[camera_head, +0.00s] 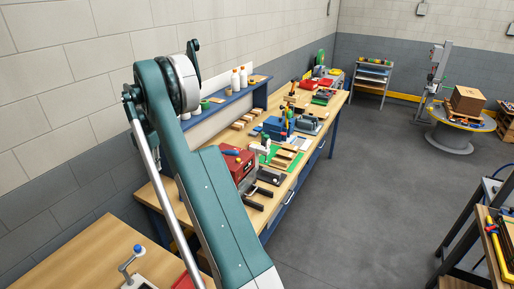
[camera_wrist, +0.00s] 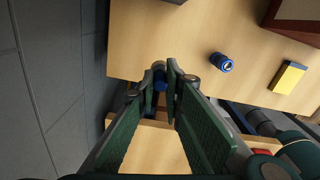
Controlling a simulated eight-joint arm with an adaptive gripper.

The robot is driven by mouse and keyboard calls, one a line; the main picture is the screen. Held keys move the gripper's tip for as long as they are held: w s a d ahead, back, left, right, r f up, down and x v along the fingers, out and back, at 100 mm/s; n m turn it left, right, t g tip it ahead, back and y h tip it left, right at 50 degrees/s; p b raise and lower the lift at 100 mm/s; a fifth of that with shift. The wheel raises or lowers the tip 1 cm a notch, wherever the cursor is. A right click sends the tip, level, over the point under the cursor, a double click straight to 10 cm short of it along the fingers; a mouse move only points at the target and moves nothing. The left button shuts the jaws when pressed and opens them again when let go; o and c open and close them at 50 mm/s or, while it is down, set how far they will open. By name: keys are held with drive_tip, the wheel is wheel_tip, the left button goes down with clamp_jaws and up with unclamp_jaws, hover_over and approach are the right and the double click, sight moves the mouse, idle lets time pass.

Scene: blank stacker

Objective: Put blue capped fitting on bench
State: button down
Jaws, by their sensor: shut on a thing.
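My gripper (camera_wrist: 163,75) shows in the wrist view, its two green fingers closed at the tips around a small blue piece (camera_wrist: 159,84), which looks like the blue capped fitting. The fingers hide much of it. It is over or near the edge of a light wooden bench top (camera_wrist: 170,40); I cannot tell whether it touches the wood. Another short blue cylinder (camera_wrist: 222,63) with a pale marking on its end is on that top, right of the fingers. In the head view a long wooden bench (camera_head: 318,128) runs along the wall, and my gripper cannot be made out.
A yellow block (camera_wrist: 287,77) and a dark red-brown box (camera_wrist: 297,15) are to the right on the wooden top. In the head view a red box (camera_head: 238,165) and several tools crowd the bench. A nearer wooden table (camera_head: 75,245) is at lower left. Grey floor is open right of the bench.

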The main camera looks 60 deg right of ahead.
sight(157, 177)
idle(0.6)
drive_tip(key=shift+f, duration=3.1)
drive_tip(key=shift+f, duration=0.1)
drive_tip(key=shift+f, duration=1.8)
drive_tip(key=shift+f, duration=0.15)
drive_tip(key=c, duration=2.5)
unclamp_jaws()
drive_tip(key=shift+o, duration=0.2)
drive_tip(key=shift+p, duration=0.3)
wheel_tip(157, 177, up, 12)
drive_tip(key=shift+r, duration=0.15)
